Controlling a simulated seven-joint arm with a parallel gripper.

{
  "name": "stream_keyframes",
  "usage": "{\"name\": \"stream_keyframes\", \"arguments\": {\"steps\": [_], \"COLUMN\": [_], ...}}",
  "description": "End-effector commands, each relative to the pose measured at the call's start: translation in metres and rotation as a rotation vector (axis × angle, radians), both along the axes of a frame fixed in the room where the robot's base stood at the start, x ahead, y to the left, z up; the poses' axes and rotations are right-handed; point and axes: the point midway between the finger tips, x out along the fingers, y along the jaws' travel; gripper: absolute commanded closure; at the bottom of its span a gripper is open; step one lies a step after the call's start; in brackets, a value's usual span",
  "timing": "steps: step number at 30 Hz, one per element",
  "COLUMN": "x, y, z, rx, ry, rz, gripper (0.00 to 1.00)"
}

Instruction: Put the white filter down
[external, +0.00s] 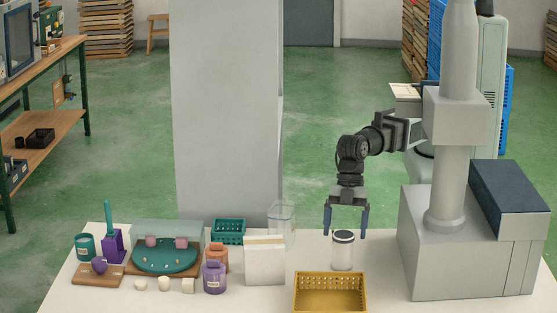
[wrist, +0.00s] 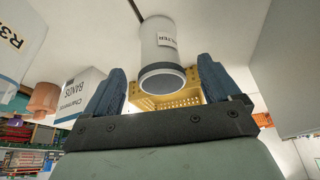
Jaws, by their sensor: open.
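The white filter (external: 343,254) is a white cylinder with a dark band around its top. It stands upright on the pale table, just behind the yellow basket. My gripper (external: 345,232) points down over it, open, with one blue finger on each side of its top and visible gaps between. In the wrist view the filter (wrist: 161,45) shows its printed label and its grey round top, between the two spread fingers of my gripper (wrist: 162,78). Nothing is held.
The yellow basket (external: 330,277) is close in front of the filter. A white box (external: 265,263) and a clear container (external: 281,218) stand to the left.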

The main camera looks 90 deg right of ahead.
Motion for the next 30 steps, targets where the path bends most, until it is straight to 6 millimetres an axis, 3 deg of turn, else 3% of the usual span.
{"name": "stream_keyframes", "arguments": {"steps": [13, 30], "x": [-0.004, -0.004], "y": [-0.020, -0.024], "z": [0.048, 0.057], "rx": [0.001, 0.000], "ry": [0.000, 0.001], "rz": [-0.001, 0.000], "gripper": [0.10, 0.10]}}
